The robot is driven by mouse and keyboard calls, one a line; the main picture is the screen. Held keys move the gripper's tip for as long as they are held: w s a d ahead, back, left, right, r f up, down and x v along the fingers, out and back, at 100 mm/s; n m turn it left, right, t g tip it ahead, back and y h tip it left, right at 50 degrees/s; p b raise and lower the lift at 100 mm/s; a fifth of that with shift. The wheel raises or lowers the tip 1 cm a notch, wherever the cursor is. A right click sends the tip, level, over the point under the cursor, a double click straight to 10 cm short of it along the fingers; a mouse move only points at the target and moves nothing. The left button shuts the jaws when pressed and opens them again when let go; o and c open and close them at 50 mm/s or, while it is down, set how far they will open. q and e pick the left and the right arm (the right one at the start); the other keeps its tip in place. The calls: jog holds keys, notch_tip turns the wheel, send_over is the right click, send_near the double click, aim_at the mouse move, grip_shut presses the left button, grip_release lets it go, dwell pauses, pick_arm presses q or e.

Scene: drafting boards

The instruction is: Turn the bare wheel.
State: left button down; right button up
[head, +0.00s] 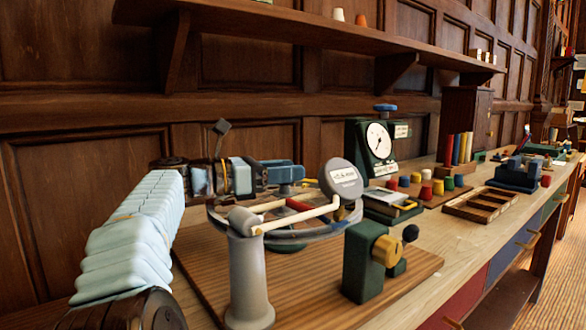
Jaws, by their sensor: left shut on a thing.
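My left gripper (290,173) has blue fingers and reaches in from the left over the wheel's far side. It is shut, apparently on the far rim; the contact itself is small and partly hidden. My right gripper is not in view.
The grey post (248,275) stands in front of the wheel, near a round labelled disc (342,178). A green block with a yellow knob (362,262) stands at the right. Behind are a dial gauge (378,141), coloured pegs and a wooden tray (481,204). A shelf (330,35) runs above.

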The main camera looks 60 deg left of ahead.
pick_arm(q)
jog(key=c, duration=0.6)
grip_release()
jog(key=shift+s, duration=0.1)
jog(key=s+a, duration=0.1)
jog(key=s, duration=0.3)
jog(key=s+a, duration=0.1)
jog(key=s, duration=0.8)
jog(key=shift+s+a+p, duration=0.2)
jog(key=shift+a+p, duration=0.1)
jog(key=shift+a, duration=0.1)
